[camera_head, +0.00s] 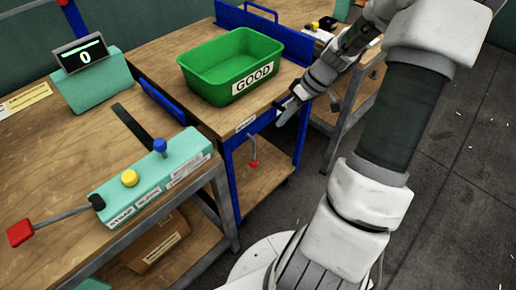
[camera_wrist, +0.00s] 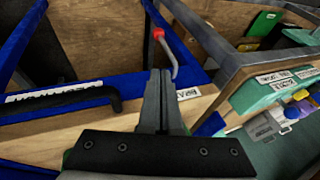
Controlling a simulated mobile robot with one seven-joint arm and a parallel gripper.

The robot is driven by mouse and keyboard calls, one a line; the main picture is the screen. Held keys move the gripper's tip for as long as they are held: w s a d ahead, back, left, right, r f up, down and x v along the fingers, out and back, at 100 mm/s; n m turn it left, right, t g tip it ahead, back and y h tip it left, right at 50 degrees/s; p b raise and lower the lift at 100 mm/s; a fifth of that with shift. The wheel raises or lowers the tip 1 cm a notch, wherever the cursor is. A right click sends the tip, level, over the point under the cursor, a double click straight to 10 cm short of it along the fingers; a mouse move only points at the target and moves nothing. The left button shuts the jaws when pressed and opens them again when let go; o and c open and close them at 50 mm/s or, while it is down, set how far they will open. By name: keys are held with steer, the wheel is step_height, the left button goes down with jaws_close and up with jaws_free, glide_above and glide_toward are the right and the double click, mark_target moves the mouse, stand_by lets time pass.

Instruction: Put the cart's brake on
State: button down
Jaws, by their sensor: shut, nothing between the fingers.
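The cart is a wooden-topped table with a blue frame (camera_head: 231,165), carrying a green GOOD bin (camera_head: 226,62). Its brake lever (camera_head: 253,163), a grey rod with a red knob, hangs below the front edge. In the wrist view the lever (camera_wrist: 158,34) lies just beyond my fingertips, with a partly hidden label (camera_wrist: 188,93) beside its base. My gripper (camera_head: 281,116) is at the cart's front right corner, to the right of and above the lever knob. Its fingers (camera_wrist: 160,74) are shut and empty. Whether they touch the rod I cannot tell.
A bench (camera_head: 60,160) on the left bears a teal button panel (camera_head: 155,172), a red-tipped lever (camera_head: 20,232) and a counter display (camera_head: 84,56). A black handle (camera_wrist: 70,97) sticks out from the cart's edge beside my fingers. Open floor (camera_head: 455,190) lies to the right.

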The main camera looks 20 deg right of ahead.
steer(key=d+f+t+y+b, duration=0.1)
steer(key=d+f, duration=0.3)
steer(key=f, duration=0.1)
steer(key=shift+s+f+m+t, duration=0.15)
steer(key=shift+f+m+t, duration=0.15)
steer(key=shift+f, duration=0.1)
steer(key=shift+d, duration=0.1)
steer(key=w+a+f+b, duration=0.2)
steer(key=a+f+b, duration=0.2)
steer(key=a+f, duration=0.3)
steer(key=shift+w+a+f, duration=0.15)
steer(key=shift+a+f, duration=0.25)
steer(key=shift+a, duration=0.75)
